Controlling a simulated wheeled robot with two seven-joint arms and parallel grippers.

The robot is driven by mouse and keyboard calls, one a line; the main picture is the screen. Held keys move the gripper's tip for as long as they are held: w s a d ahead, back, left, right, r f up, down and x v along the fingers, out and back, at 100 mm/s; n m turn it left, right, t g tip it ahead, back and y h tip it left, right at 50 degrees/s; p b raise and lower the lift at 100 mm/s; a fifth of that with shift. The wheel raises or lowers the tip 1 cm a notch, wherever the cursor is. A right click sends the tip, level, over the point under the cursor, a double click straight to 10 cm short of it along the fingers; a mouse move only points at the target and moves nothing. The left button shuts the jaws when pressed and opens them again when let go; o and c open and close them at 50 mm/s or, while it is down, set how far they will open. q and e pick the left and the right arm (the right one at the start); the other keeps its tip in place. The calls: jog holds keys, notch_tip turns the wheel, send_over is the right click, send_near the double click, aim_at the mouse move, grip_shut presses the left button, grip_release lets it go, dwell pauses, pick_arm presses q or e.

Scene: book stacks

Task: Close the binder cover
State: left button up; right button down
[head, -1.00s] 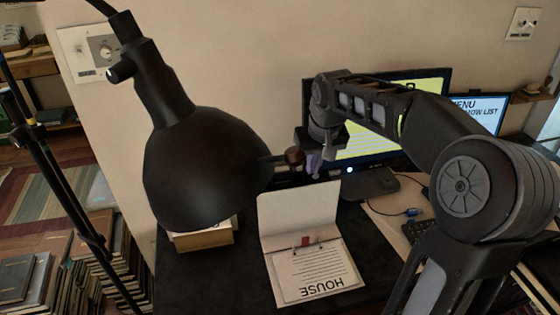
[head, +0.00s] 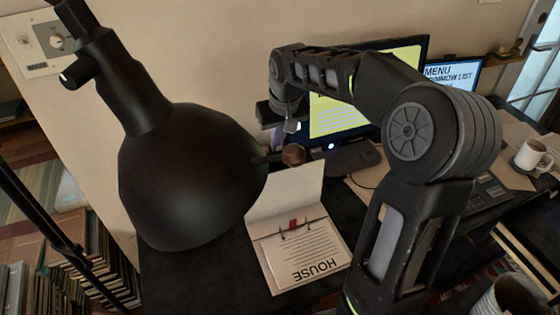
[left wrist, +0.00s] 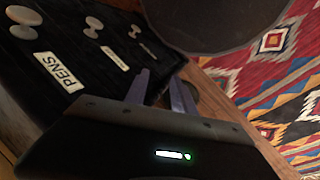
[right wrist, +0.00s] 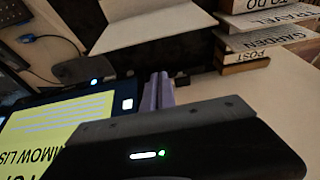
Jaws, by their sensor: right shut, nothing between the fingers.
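The open binder lies on the black desk in the head view, its printed page (head: 303,258) marked HOUSE facing up. Its pale cover (head: 285,195) is raised at the far side, leaning back from the rings. The cover (right wrist: 150,22) also shows at the top of the right wrist view. My right gripper (head: 292,126) is shut and empty, above and behind the cover, in front of the monitor. Its fingers (right wrist: 158,92) are together in the right wrist view, apart from the cover. My left gripper (left wrist: 160,92) is open and empty near a black drawer unit (left wrist: 60,70) labelled PENS.
A large black lamp (head: 190,180) hangs left of the binder, its knob (head: 293,155) close to the cover's top. A lit monitor (head: 350,105) stands behind. A mug (head: 530,155) is at the right. Stacked books (right wrist: 270,30) show in the right wrist view.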

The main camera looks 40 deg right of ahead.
notch_tip(320, 180, down, 7)
jog(key=s+p, duration=0.1)
jog(key=p, duration=0.1)
jog(key=shift+s+a+f+p, duration=0.2)
jog(key=shift+s+p, duration=0.1)
jog(key=shift+p, duration=0.1)
